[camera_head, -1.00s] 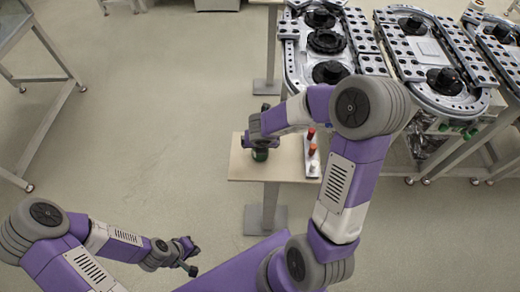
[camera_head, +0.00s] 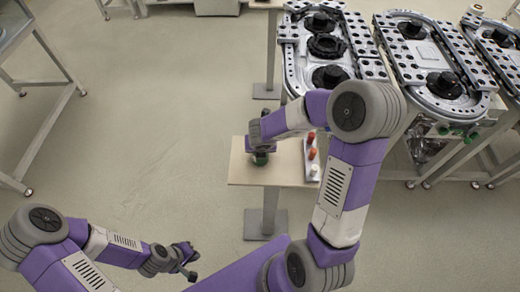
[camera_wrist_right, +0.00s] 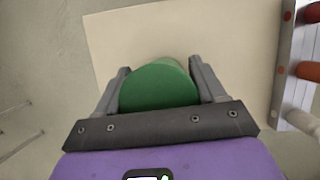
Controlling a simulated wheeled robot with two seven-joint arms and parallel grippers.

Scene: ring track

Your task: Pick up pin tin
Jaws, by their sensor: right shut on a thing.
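The pin tin (camera_wrist_right: 158,86) is a green round tin. In the right wrist view it sits between the two fingers of my right gripper (camera_wrist_right: 160,92), which is shut on it. In the head view the tin (camera_head: 260,158) shows as a small dark green shape under the right gripper (camera_head: 259,150), over the small wooden table (camera_head: 240,174). I cannot tell whether the tin touches the tabletop. My left gripper (camera_head: 189,262) is at the lower left, away from the table; its fingers are too small to read.
A white rack (camera_head: 311,160) with red, orange and white pieces stands at the table's right edge; it also shows in the wrist view (camera_wrist_right: 296,60). Ring track modules (camera_head: 432,65) stand behind and to the right. The floor left of the table is clear.

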